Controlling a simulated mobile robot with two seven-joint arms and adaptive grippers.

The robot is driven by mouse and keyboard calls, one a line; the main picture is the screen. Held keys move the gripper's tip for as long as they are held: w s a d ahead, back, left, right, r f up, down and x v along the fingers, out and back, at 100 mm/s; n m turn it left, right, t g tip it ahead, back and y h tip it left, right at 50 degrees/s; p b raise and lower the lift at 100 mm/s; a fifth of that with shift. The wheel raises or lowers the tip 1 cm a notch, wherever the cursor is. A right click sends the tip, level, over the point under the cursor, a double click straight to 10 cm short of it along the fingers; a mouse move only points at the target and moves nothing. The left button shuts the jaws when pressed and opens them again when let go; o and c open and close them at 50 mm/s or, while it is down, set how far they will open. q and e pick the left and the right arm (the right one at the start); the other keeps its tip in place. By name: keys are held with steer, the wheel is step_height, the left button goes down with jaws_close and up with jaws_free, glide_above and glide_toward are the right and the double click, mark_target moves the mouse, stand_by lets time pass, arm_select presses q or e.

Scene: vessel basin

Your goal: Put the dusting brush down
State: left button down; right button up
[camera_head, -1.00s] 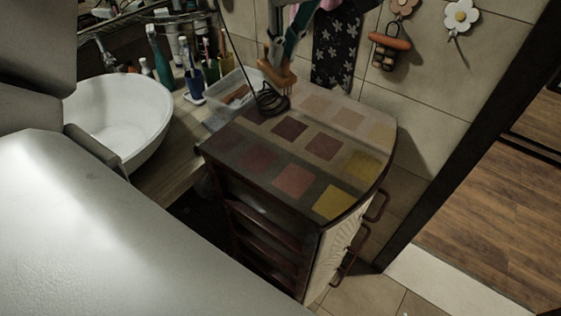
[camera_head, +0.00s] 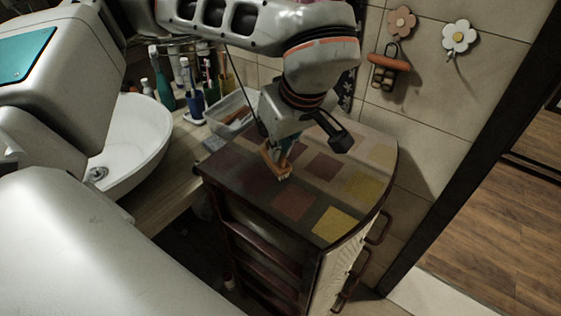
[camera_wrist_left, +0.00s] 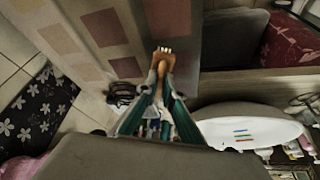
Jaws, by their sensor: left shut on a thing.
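The dusting brush (camera_head: 272,164) has an orange-brown wooden body. My left gripper (camera_head: 285,150) is shut on it and points down over the patterned top of the dark wooden cabinet (camera_head: 326,172). The brush's lower end is at or just above the cabinet top; I cannot tell whether it touches. In the left wrist view the brush (camera_wrist_left: 164,62) sticks out beyond the teal fingers of the left gripper (camera_wrist_left: 158,88), its pale bristles facing away. The gripped part is partly hidden by the fingers. My right gripper is not in view.
A white basin (camera_head: 135,152) stands left of the cabinet, with bottles, brushes in cups and a clear plastic box (camera_head: 228,112) behind. The cabinet's front right part is clear. Flower hooks (camera_head: 459,37) hang on the wall.

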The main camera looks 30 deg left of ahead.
arm_select(q)
steer(key=shift+f, duration=1.9)
steer(key=shift+f, duration=0.1)
steer(key=c, duration=2.2)
jaws_free()
steer(key=shift+v, duration=6.1)
